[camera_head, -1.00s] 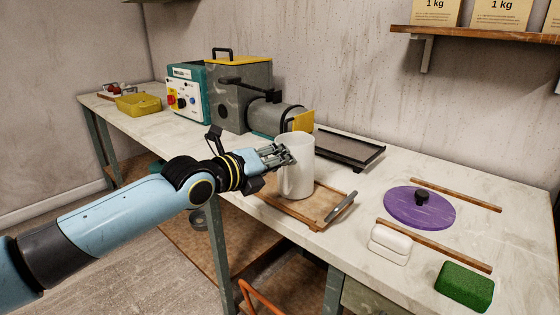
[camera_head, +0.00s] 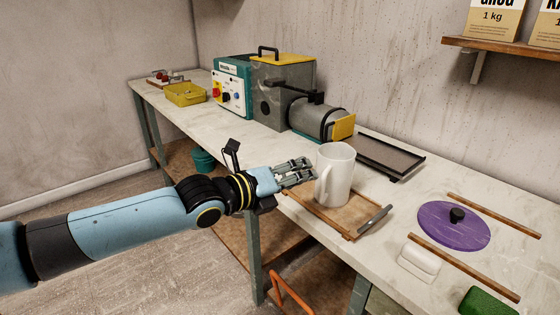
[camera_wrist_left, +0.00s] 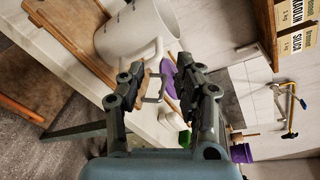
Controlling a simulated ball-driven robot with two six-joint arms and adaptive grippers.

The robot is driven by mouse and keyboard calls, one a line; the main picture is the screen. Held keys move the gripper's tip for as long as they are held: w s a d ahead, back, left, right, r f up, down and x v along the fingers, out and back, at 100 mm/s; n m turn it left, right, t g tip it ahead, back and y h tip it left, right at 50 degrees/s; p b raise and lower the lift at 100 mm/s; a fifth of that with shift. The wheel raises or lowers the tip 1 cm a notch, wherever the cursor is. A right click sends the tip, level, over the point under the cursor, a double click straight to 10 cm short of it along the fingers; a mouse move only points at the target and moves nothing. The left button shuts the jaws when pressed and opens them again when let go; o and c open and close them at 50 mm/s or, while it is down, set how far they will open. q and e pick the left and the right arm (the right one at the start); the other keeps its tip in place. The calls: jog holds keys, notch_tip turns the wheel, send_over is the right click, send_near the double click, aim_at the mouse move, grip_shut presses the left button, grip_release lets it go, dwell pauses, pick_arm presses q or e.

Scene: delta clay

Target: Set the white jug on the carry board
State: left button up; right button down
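The white jug (camera_head: 339,168) stands upright on the wooden carry board (camera_head: 353,226), its handle (camera_head: 322,186) facing left toward my left gripper. The board lies on the bench near its front edge and has a grey metal handle (camera_head: 375,220) at its right end. My left gripper (camera_head: 298,171) is just left of the jug, with its fingers pointing at it. In the left wrist view the fingers (camera_wrist_left: 158,92) are spread with nothing gripped between them, and the jug (camera_wrist_left: 140,32) shows beyond them at upper left. My right gripper is not in view.
A grey machine (camera_head: 283,90) with a barrel stands behind the jug, and a dark tray (camera_head: 385,160) lies behind right. A purple disc (camera_head: 453,227), wooden strips (camera_head: 465,268), a white block (camera_head: 419,261) and a green block (camera_head: 487,303) lie to the right. A yellow basket (camera_head: 185,94) is at far left.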

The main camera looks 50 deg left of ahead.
pick_arm(q)
jog(key=r+p+v, duration=0.1)
jog(key=p+v, duration=0.3)
jog(key=p, duration=0.1)
jog(key=s+a+f+n+g+y, duration=0.15)
jog(key=s+f+n, duration=0.3)
jog(key=f, duration=0.45)
jog(key=s+f+n+g, duration=0.35)
jog(key=s+f, duration=0.25)
jog(key=f, duration=0.2)
jog(key=s+a+f+n+g+y, duration=0.1)
jog(key=s+f+n+g, duration=0.1)
jog(key=s+f+n, duration=0.5)
jog(key=s+d+f+n+g, duration=0.2)
jog(key=s+f+n, duration=0.1)
jog(key=s+f, duration=0.2)
jog(key=s+d+f+n+g, duration=0.3)
jog(key=s+f+n, duration=0.1)
jog(key=s, duration=0.5)
jog(key=s+d+f+n+g, duration=0.2)
jog(key=s+d+f+n, duration=0.1)
jog(key=s+f, duration=0.4)
jog(key=shift+s+d+n+g+p, duration=0.3)
jog(key=shift+s+n+p, duration=0.1)
jog(key=shift+s, duration=0.15)
jog(key=shift+a, duration=0.1)
